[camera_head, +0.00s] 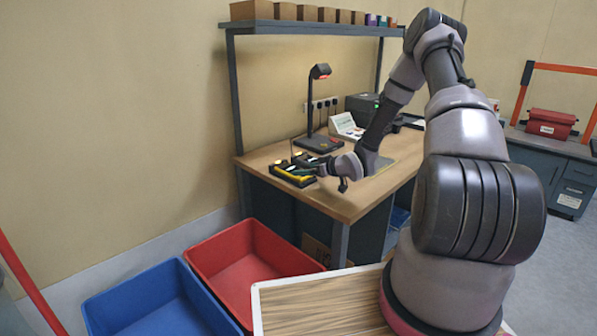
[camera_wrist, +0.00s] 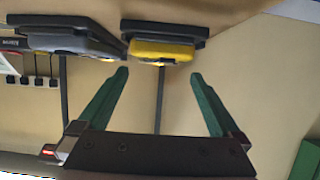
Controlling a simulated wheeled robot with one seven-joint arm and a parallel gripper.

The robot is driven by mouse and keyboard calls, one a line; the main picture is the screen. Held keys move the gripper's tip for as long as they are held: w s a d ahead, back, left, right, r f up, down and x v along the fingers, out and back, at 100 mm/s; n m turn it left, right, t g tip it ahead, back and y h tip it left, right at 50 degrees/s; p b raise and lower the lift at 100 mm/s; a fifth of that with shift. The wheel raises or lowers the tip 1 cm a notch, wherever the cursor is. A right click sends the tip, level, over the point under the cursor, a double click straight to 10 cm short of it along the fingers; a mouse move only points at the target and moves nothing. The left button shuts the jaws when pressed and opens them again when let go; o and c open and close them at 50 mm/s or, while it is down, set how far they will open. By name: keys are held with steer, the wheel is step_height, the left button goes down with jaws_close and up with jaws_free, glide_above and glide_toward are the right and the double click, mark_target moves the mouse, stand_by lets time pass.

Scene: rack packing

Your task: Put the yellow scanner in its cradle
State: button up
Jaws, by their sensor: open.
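The yellow scanner (camera_wrist: 162,51) shows in the wrist view against a black cradle (camera_wrist: 165,26). It touches or lies in that cradle; I cannot tell how fully it is seated. In the head view the scanner (camera_head: 291,176) is a small yellow shape at the table's left front corner. My gripper (camera_wrist: 160,77) is open, its two green fingers spread with nothing between them. The scanner is just beyond the fingertips, apart from them. In the head view my gripper (camera_head: 316,168) is low over the table, right beside the scanner.
A dark grey device (camera_wrist: 75,40) rests in a black holder beside the yellow scanner. A black stand lamp (camera_head: 311,108), a white card (camera_head: 346,127) and a dark printer (camera_head: 363,104) stand farther back. Red (camera_head: 203,262) and blue (camera_head: 104,305) bins are on the floor below.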

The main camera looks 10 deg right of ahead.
steer(key=v, duration=0.4)
steer(key=shift+s+d+r, duration=0.4)
steer(key=shift+r, duration=0.1)
steer(key=s+d+r+m+g+h, duration=0.1)
steer(key=s+d+r+m+h, duration=0.15)
steer(key=r, duration=0.55)
steer(key=s+d+r+m+g+h, duration=0.1)
steer(key=s+d+r+h, duration=0.2)
steer(key=r, duration=0.4)
steer(key=s+d+r+m+h, duration=0.15)
steer(key=s+r, duration=0.25)
steer(key=r, duration=0.4)
steer(key=s+a+r+m, duration=0.2)
steer(key=s+r, duration=0.2)
steer(key=s, duration=0.4)
steer(key=s+a+r+m+g+y, duration=0.1)
steer(key=s+a+r+m, duration=0.1)
steer(key=s, duration=0.7)
steer(key=s+a+r+m+g, duration=0.1)
steer(key=s+a+r+m, duration=0.1)
steer(key=s+r, duration=0.4)
steer(key=s+a, duration=0.1)
steer(key=s, duration=0.1)
steer(key=shift+s+a+r+y, duration=0.3)
steer(key=shift+r+y, duration=0.1)
steer(key=shift+d, duration=0.1)
